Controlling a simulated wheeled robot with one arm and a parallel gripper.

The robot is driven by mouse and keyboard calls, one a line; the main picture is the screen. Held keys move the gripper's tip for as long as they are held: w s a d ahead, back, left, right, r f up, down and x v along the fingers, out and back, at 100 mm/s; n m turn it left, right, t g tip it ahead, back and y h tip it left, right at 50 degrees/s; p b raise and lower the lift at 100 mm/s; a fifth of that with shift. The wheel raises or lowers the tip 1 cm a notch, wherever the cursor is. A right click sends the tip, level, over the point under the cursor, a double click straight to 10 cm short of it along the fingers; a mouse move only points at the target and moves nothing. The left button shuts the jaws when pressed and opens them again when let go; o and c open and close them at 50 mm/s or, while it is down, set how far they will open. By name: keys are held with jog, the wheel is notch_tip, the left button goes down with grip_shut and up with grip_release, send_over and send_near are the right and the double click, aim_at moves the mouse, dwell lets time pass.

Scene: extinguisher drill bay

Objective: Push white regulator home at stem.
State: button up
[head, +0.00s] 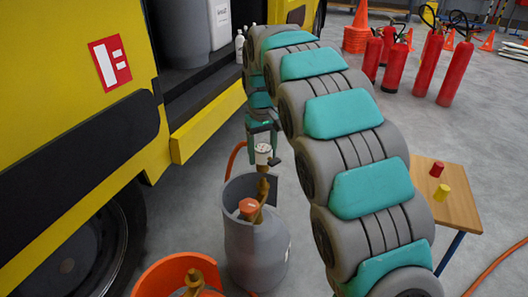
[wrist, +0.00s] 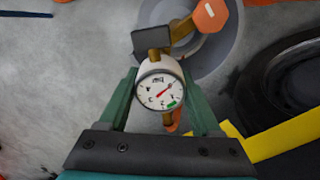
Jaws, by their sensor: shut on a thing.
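The white regulator (head: 263,151) has a round dial gauge, which faces the camera in the wrist view (wrist: 160,92). My gripper (head: 264,158) is shut on it, with one teal finger on each side of the gauge in the wrist view (wrist: 159,80). A grey gas cylinder (head: 256,250) stands below, with a brass stem (head: 262,190) and an orange handwheel (head: 249,206) on top. The regulator is upright over the brass fitting. I cannot tell whether it is fully seated. In the wrist view, a dark block (wrist: 151,38) partly hides the joint.
A yellow truck (head: 120,130) with a black wheel (head: 75,255) stands close on the left. An orange cylinder (head: 165,270) is in front. A small wooden table (head: 450,205) with red and yellow pieces stands right. Red extinguishers (head: 455,75) and cones are behind.

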aim_at(263, 178)
jog(key=shift+f+b, duration=0.4)
jog(key=shift+f, duration=0.75)
jog(key=shift+f, duration=2.25)
dwell(1.9)
jog(key=o, duration=1.5)
